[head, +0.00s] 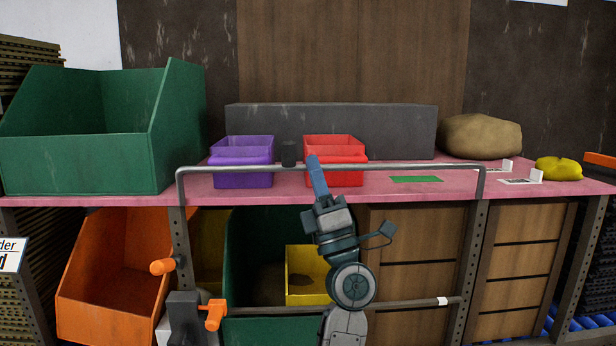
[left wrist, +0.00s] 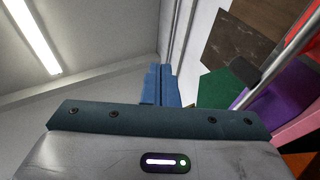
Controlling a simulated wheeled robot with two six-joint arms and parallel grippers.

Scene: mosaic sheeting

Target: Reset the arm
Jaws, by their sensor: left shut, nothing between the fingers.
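My left gripper (head: 314,163) is raised in the middle of the head view, its blue fingers together and pointing up. Nothing is between them. In that view it overlaps the left part of the red bin (head: 345,178) and crosses the grey rail; I cannot tell how far it is from them. The left wrist view also shows its blue fingers (left wrist: 161,84) closed side by side, pointing toward a white wall. My right gripper is not in view.
The pink shelf (head: 380,190) holds a purple bin (head: 242,180), a black cup (head: 289,153), a large green bin (head: 75,165), a brown sack (head: 480,137) and a yellow pouch (head: 558,169). A grey rail (head: 420,167) runs in front. Bins and wooden drawers stand below.

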